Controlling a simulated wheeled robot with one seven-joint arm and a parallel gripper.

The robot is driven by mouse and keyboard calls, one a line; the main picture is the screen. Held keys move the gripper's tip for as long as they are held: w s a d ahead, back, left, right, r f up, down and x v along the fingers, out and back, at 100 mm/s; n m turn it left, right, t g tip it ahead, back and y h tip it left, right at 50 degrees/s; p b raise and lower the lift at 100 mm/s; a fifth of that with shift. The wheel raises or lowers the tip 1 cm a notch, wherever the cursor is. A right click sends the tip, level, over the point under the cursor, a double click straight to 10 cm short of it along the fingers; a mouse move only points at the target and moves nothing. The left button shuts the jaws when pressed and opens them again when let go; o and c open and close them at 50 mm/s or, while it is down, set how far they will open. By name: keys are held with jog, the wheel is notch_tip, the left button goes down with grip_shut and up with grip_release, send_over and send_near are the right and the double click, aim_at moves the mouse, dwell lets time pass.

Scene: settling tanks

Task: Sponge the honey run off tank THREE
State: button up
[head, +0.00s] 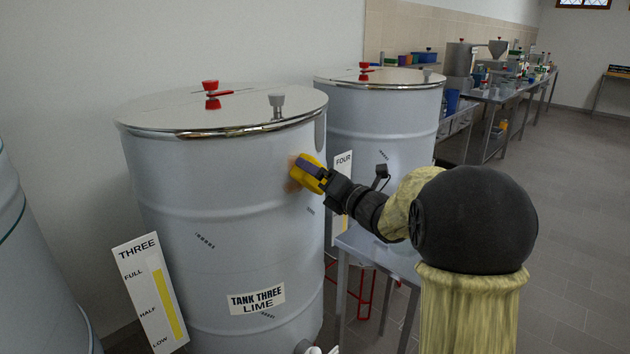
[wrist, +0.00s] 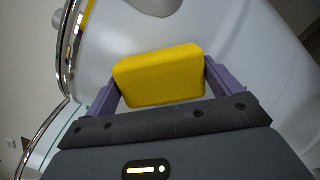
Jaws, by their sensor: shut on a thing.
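Tank THREE (head: 215,215) is a large pale grey drum with a shiny lid and a label reading TANK THREE LIME (head: 256,299). My gripper (head: 312,170) is at the upper right of its wall, shut on a yellow sponge (head: 308,181). In the wrist view the sponge (wrist: 158,76) sits between the purple fingers, in front of the tank wall (wrist: 215,30). A brownish smear (head: 293,178) shows on the wall just left of the sponge; I take it for the honey run. The sponge hides part of the wall, and I cannot tell whether it touches.
Tank FOUR (head: 375,115) stands behind and to the right. A metal table (head: 380,252) is below my arm. A level gauge board marked THREE (head: 150,293) stands at tank THREE's left. Open floor (head: 575,220) lies to the right.

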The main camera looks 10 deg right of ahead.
jog(key=shift+w+d, duration=0.6)
jog(key=shift+d, duration=0.15)
jog(key=shift+f+b, duration=0.85)
jog(key=shift+b, duration=0.4)
jog(key=shift+a, duration=0.1)
jog(key=shift+s+a+f+b, duration=0.1)
jog(key=shift+s+a+b, duration=0.3)
jog(key=shift+b, duration=0.3)
jog(key=shift+s+a+b, duration=0.55)
jog(key=shift+a+b, duration=0.25)
jog(key=shift+s+r, duration=0.1)
jog(key=shift+r, duration=0.1)
